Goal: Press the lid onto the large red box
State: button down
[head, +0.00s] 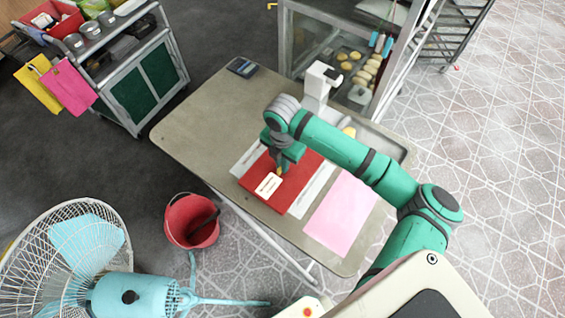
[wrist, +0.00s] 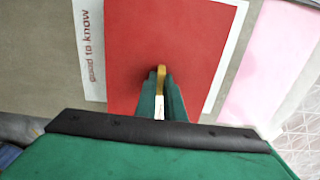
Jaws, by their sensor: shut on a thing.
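A flat red lid (head: 303,172) with a white label (head: 269,184) shows on the table in the head view. Its broad red top also fills the middle of the wrist view (wrist: 200,40). I cannot tell the lid apart from the large red box, or whether a gap lies between them. My gripper (head: 279,171) points down at the middle of the red top. In the wrist view its fingers (wrist: 160,82) are close together at a narrow yellow piece at the red surface. The fingers hide the exact contact.
A white printed sheet (head: 318,190) lies under the red thing, with a pink sheet (head: 342,213) to its right. A white device (head: 318,87) and a grey tray (head: 380,143) stand behind. A dark small box (head: 242,67) lies at the far corner. The table's left part is clear.

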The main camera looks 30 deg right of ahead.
jog(key=shift+f, duration=0.1)
dwell(0.3)
jog(key=c, duration=1.2)
grip_release()
jog(key=shift+r, duration=3.5)
jog(key=shift+c, duration=0.4)
grip_shut()
jog(key=shift+f, duration=2.45)
